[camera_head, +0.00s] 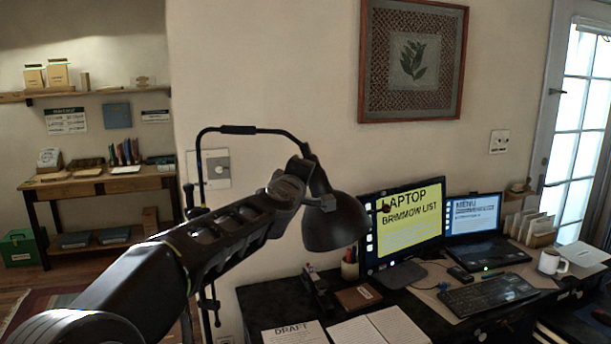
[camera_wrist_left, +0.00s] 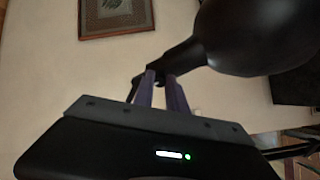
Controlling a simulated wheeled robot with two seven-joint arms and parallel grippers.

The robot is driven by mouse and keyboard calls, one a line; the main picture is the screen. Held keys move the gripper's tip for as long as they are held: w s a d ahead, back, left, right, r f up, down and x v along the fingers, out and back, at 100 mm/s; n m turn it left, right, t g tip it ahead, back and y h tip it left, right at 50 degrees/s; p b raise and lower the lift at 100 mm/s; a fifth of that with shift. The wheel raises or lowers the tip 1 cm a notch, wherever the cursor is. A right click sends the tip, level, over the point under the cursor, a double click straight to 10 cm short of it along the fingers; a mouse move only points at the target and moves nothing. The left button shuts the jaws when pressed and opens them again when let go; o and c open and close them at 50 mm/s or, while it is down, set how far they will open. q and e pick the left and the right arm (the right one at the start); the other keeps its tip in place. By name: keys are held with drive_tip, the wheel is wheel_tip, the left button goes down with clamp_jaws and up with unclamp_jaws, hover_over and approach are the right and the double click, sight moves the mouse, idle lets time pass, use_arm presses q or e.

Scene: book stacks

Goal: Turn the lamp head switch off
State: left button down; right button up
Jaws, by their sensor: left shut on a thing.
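The black lamp head (camera_head: 335,222) hangs from a thin curved arm above the left part of the desk, its shade facing down. No glow shows from the shade in the head view. In the left wrist view the lamp head (camera_wrist_left: 255,35) fills the upper right, and its narrow dark neck (camera_wrist_left: 186,54) runs down to my fingers. My left gripper (camera_wrist_left: 162,78) is shut on the narrow back end of the lamp head. The switch cannot be told apart from the dark neck there. In the head view my left arm hides the gripper's fingertips. My right gripper is not in view.
A monitor (camera_head: 405,225) and a laptop (camera_head: 475,222) stand right of the lamp. Open papers (camera_head: 378,328), a pen cup (camera_head: 350,265) and a keyboard (camera_head: 488,295) lie on the black desk below. A framed picture (camera_head: 412,60) hangs on the wall behind.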

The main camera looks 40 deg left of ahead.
use_arm(q)
drive_tip(key=shift+r+n, duration=0.2)
drive_tip(key=shift+n, duration=1.4)
drive_tip(key=shift+a, duration=0.1)
drive_tip(key=c, duration=1.3)
unclamp_jaws()
drive_tip(key=shift+f, duration=0.1)
drive_tip(key=shift+c, duration=0.2)
drive_tip(key=b+v, duration=0.1)
drive_tip(key=v, duration=0.7)
